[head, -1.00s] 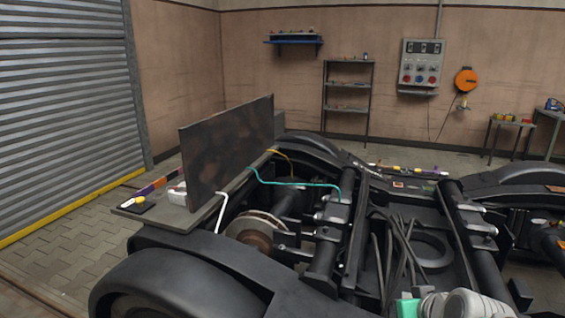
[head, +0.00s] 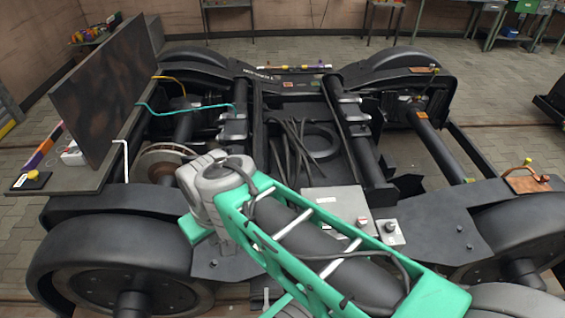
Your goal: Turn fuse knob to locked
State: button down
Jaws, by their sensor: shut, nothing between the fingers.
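I cannot tell for sure which part is the fuse knob. My gripper is not visible.
An upright brown panel (head: 107,92) stands on the left ledge. A yellow button on a black base (head: 33,177) is at the far left. Wheels, cables and a copper-coloured plate (head: 526,180) surround the frame. Open floor lies beyond the bogie.

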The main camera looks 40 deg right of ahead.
aim_at(362, 221)
jog(key=z, duration=1.95)
jog(key=k, duration=0.6)
jog(key=z, duration=0.45)
jog(key=i, duration=0.95)
jog(key=u, duration=0.55)
